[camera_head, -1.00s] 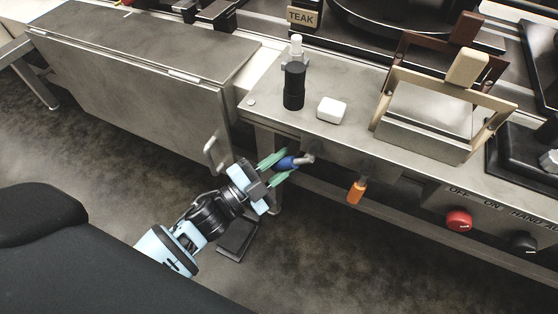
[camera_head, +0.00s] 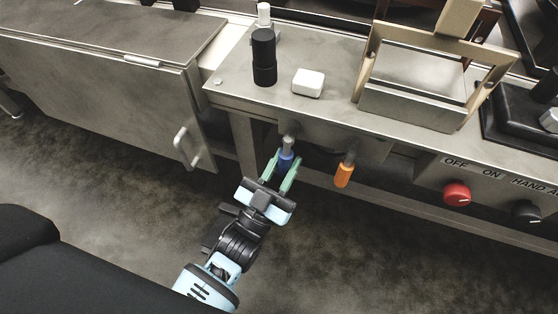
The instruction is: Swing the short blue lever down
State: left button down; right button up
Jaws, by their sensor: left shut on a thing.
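The short blue lever (camera_head: 286,160) hangs from a grey pivot under the front edge of the metal worktop, with its blue grip pointing down. My left gripper (camera_head: 283,170) comes up from below, and its two green fingers are shut on the blue grip from either side. The fingers hide part of the grip. My right gripper is not in view.
An orange-handled lever (camera_head: 344,174) hangs just right of the blue one. A red knob (camera_head: 457,193) and a black knob (camera_head: 526,212) are on the front panel further right. A cabinet handle (camera_head: 182,147) is to the left. The floor below is clear.

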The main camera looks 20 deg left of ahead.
pick_arm(q)
jog(key=shift+d+n+y, duration=0.25)
jog(key=shift+n+y, duration=0.15)
jog(key=shift+n, duration=0.2)
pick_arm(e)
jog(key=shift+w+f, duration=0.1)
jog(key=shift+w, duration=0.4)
pick_arm(q)
jog(key=c, duration=1.2)
grip_release()
jog(key=shift+o, duration=0.2)
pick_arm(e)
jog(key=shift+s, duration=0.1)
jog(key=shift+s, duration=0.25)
